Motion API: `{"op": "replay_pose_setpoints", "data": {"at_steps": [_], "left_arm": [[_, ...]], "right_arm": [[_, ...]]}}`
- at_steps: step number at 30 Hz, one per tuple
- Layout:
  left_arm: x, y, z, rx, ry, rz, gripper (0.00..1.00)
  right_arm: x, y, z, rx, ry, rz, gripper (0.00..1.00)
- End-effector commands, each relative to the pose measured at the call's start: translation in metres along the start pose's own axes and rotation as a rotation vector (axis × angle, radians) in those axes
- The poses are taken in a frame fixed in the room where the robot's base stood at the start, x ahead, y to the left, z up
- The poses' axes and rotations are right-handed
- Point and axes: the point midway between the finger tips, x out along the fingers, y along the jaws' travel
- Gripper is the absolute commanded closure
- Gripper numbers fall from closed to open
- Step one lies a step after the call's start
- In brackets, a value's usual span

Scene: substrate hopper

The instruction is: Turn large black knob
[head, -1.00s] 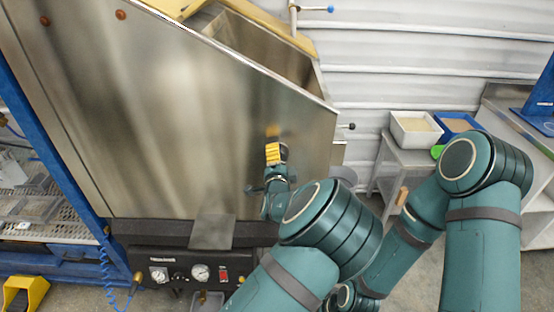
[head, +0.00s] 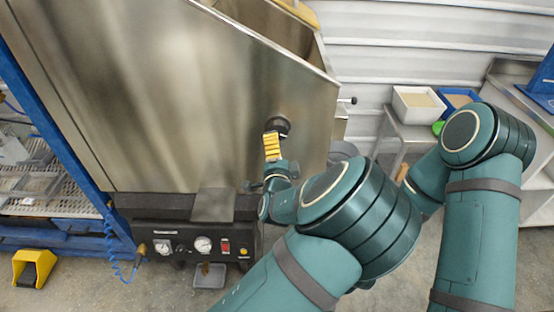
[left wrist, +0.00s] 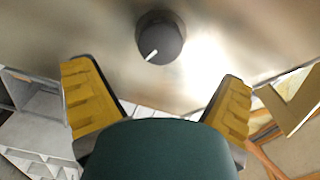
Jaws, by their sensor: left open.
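The large black knob (head: 278,125) is on the steel hopper's (head: 190,100) front face, toward its lower right. In the left wrist view the knob (left wrist: 160,38) is round, with a white pointer line aimed to the lower left. My left gripper (head: 272,147) is just below the knob in the head view and partly overlaps it. In the left wrist view its yellow-padded fingers (left wrist: 160,92) are spread wide and empty, and the knob shows beyond them, apart from both. My right arm shows at the right of the head view, but its gripper is not visible.
A black control panel (head: 190,243) with gauges and a red switch is below the hopper. A side table (head: 395,128) with a white bin (head: 418,103) and a blue bin (head: 458,98) stands at right. A yellow pedal (head: 34,268) is on the floor at left.

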Motion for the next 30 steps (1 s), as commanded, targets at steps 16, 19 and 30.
{"op": "replay_pose_setpoints", "data": {"at_steps": [16, 19, 30], "left_arm": [[-0.039, 0.000, 0.001, -0.001, -0.002, 0.001, 0.03], [-0.039, 0.000, 0.001, 0.000, -0.001, 0.001, 0.03], [-0.041, 0.025, 0.030, -0.060, -0.068, 0.088, 0.03]], "right_arm": [[0.000, 0.000, 0.000, 0.000, 0.000, 0.000, 1.00], [0.000, 0.000, 0.000, 0.000, 0.000, 0.000, 1.00], [0.000, 0.000, 0.000, 0.000, 0.000, 0.000, 1.00]]}}
